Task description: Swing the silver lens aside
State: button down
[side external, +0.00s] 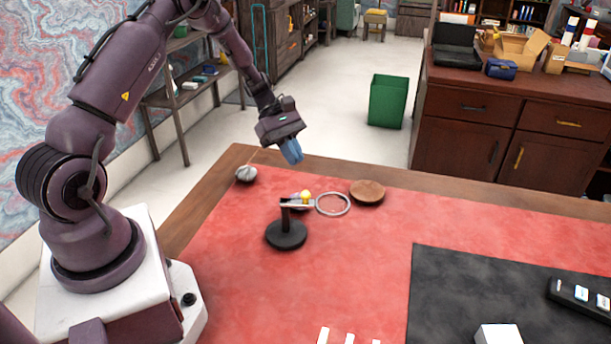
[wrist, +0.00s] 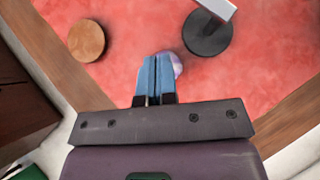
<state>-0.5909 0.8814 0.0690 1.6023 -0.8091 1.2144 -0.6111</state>
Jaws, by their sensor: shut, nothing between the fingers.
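The silver lens (side external: 333,204) is a pale ring on a short arm, reaching right from a black stand with a round base (side external: 286,235). A yellow knob (side external: 306,196) sits on that arm. In the wrist view the black base (wrist: 207,34) is at the upper right with part of a whitish arm (wrist: 219,7) above it; the ring is not visible there. My gripper (side external: 295,159) has its blue fingers shut and empty, above the far side of the desk, behind and above the stand, touching nothing. The shut fingers also show in the wrist view (wrist: 157,58).
A round wooden disc (side external: 367,192) lies just right of the lens. A grey mouse-like object (side external: 246,173) is at the far left edge. A pale purple object (wrist: 177,66) is partly hidden behind my fingers.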

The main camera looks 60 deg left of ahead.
jog(key=w+v, duration=0.1)
jog(key=v, duration=0.3)
jog(key=w+d+r+m+g+h, duration=0.1)
jog(key=w+d+r+m, duration=0.1)
jog(key=d, duration=0.6)
jog(key=w+d+r+m, duration=0.1)
jog(key=w+d+r, duration=0.1)
jog(key=d, duration=0.6)
jog(key=s+d+n+t+y, duration=0.1)
jog(key=s+d+t+y, duration=0.1)
jog(key=d, duration=0.8)
jog(key=s+d+t+y, duration=0.1)
jog(key=d+t+y, duration=0.1)
jog(key=d, duration=0.9)
jog(key=s+a+f+n+y, duration=0.2)
jog(key=s+a+f+y, duration=0.1)
jog(key=s+a+y, duration=0.9)
jog(key=w+a+f, duration=0.6)
jog(key=w+f, duration=0.1)
jog(key=shift+a+f+g, duration=0.25)
jog(key=shift+a+g, duration=0.05)
jog(key=shift+g, duration=0.1)
